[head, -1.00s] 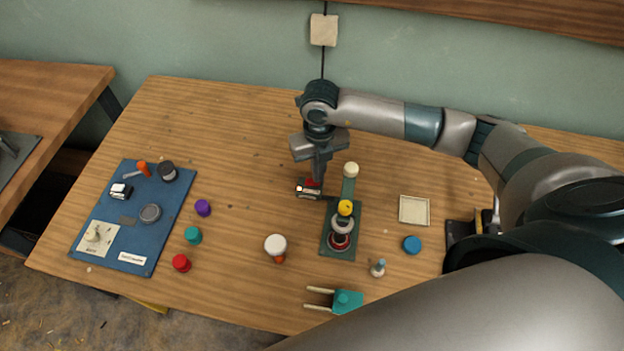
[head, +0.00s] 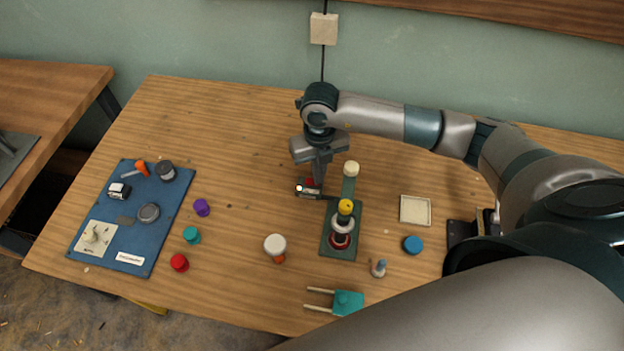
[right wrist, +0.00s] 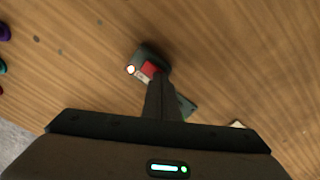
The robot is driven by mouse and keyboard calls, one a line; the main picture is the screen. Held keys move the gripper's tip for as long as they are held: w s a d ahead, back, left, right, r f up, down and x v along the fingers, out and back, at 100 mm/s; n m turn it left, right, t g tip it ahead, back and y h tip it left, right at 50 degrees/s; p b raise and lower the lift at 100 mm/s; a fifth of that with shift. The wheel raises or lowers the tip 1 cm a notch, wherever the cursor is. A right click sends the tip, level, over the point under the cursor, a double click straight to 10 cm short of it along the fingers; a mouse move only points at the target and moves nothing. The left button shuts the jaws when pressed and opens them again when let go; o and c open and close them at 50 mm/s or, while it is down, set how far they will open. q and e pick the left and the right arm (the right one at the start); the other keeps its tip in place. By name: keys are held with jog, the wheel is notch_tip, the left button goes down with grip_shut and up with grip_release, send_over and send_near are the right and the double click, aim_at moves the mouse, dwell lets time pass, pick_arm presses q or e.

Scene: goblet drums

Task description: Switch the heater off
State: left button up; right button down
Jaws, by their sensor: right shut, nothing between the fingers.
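A small dark switch box (head: 310,191) with a red rocker sits on the table, left of a green heater stand (head: 328,246). A lamp at the box's left end glows; the red rocker (right wrist: 149,69) and the lamp (right wrist: 130,69) show clearly in the right wrist view. My right gripper (head: 315,178) points down at the box, shut and empty. Its fingertips (right wrist: 159,78) are over or against the red rocker; whether they touch cannot be told. The stand carries a yellow knob (head: 345,206) and a ring-shaped part. My left gripper is not in view.
A cream cylinder (head: 351,168) stands behind the yellow knob. A white-topped piece (head: 275,243), a teal two-pronged piece (head: 347,303), a blue disc (head: 413,244) and a square tray (head: 430,212) lie around. A blue mat (head: 172,224) holds several parts. The table's back left is clear.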

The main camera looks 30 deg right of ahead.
jog(key=shift+f, duration=0.2)
notch_tip(320, 180, up, 7)
jog(key=p, duration=0.4)
dwell(0.7)
jog(key=shift+s+a, duration=0.1)
dwell(0.6)
